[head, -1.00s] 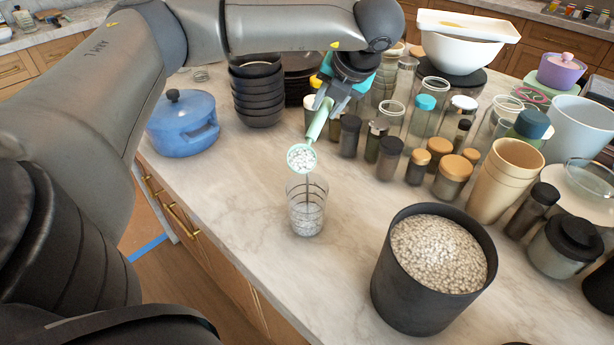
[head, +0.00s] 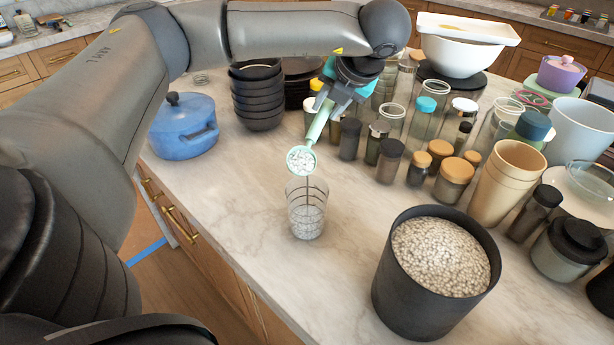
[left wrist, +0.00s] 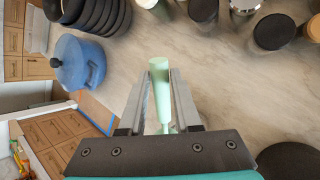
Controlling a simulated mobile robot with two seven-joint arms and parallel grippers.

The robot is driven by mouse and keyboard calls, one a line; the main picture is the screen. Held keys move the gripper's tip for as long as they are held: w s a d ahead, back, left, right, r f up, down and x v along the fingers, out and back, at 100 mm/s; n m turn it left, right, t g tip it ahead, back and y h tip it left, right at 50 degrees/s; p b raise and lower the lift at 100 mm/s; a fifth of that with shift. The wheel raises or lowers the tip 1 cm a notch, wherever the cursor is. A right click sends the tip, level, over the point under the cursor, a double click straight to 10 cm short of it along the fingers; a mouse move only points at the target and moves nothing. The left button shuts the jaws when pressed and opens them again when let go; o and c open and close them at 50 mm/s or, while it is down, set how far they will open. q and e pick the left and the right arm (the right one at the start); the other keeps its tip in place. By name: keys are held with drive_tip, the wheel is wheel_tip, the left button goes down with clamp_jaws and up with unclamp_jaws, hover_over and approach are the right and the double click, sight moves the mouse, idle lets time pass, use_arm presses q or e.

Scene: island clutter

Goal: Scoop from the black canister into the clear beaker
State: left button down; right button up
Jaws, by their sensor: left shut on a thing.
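The black canister (head: 396,298) stands at the front right of the counter in the head view, filled with white pellets (head: 440,257). The clear beaker (head: 306,210) stands upright left of it, with white pellets in its lower part. My left gripper (head: 333,103) is shut on the handle of the mint green scoop (head: 318,124). The scoop's bowl (head: 301,159) holds white pellets and shows just above the beaker's rim. In the left wrist view the green handle (left wrist: 160,88) sits between the fingers, and the beaker is hidden. My right gripper is not in view.
A blue pot (head: 183,126) and stacked black bowls (head: 258,96) stand at the back left. Several jars, including a wooden-lidded one (head: 455,178), and tan cups (head: 506,183) crowd the right. The counter around the beaker is clear.

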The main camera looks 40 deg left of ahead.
use_arm(q)
drive_tip(key=shift+s+d+y+b, duration=0.1)
drive_tip(key=shift+d+y+b, duration=0.2)
drive_tip(key=shift+b, duration=0.25)
drive_tip(key=shift+s+d+r+t+y+b, duration=0.15)
drive_tip(key=shift+d+r+t+y+b, duration=0.3)
drive_tip(key=shift+b, duration=0.45)
drive_tip(key=shift+s+d+r+y, duration=0.15)
drive_tip(key=shift+d+r+y, duration=0.1)
drive_tip(key=shift+y, duration=0.4)
drive_tip(key=shift+a, duration=0.1)
drive_tip(key=shift+s+d+r+t+y+p, duration=0.1)
drive_tip(key=shift+d+r+t+y+p, duration=0.2)
drive_tip(key=shift+p, duration=0.35)
drive_tip(key=shift+f, duration=0.15)
drive_tip(key=shift+s+d+p, duration=0.1)
drive_tip(key=shift+p, duration=0.65)
